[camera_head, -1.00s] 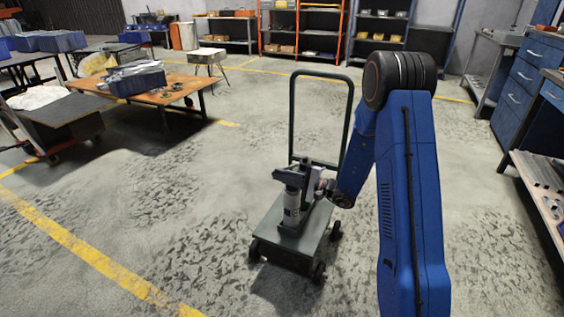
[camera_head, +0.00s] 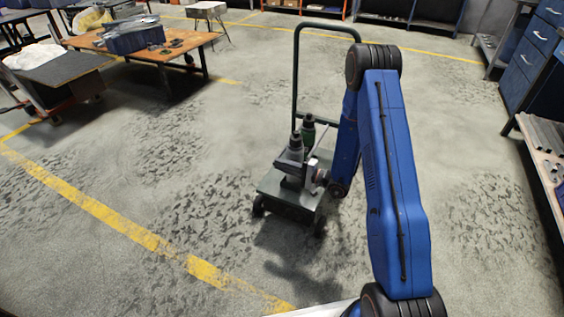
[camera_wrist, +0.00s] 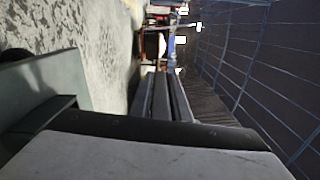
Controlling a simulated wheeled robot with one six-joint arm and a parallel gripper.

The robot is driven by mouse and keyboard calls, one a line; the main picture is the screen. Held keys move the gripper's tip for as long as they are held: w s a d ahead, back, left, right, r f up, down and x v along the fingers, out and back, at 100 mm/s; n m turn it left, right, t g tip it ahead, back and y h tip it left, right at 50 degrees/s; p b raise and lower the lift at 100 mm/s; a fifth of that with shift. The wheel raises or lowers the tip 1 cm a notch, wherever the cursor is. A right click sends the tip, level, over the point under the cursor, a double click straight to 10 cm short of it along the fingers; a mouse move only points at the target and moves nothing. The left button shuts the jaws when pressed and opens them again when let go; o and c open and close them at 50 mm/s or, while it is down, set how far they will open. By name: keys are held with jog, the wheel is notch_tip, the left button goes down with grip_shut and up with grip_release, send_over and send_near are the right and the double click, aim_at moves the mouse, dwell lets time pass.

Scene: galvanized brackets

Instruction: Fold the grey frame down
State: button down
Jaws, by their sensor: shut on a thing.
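The dark grey-green tubular frame (camera_head: 296,75) stands upright at the back of a small wheeled cart in the head view. My arm hides its right post. A grey bottle-like thing with a dark cap (camera_head: 295,146) is over the cart deck (camera_head: 287,198). My gripper (camera_head: 291,171) appears shut on it, low in front of the frame and apart from the frame's upper bar. I cannot tell whether the bottle touches the deck. In the wrist view a pale grey surface (camera_wrist: 140,160) and a dark bar (camera_wrist: 150,128) fill the lower part.
A second dark green bottle (camera_head: 308,130) stands behind the grey one. A wooden table (camera_head: 185,44) with a blue bin is at upper left, and a dark trolley (camera_head: 70,80) at far left. A workbench with metal bars (camera_head: 548,150) is at right. Floor around the cart is clear.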

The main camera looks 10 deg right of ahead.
jog(key=shift+f, duration=0.3)
jog(key=c, duration=1.7)
grip_release()
jog(key=shift+f, duration=0.1)
jog(key=shift+s+d, duration=0.1)
jog(key=shift+d, duration=0.15)
jog(key=v, duration=1.7)
jog(key=shift+a, duration=0.1)
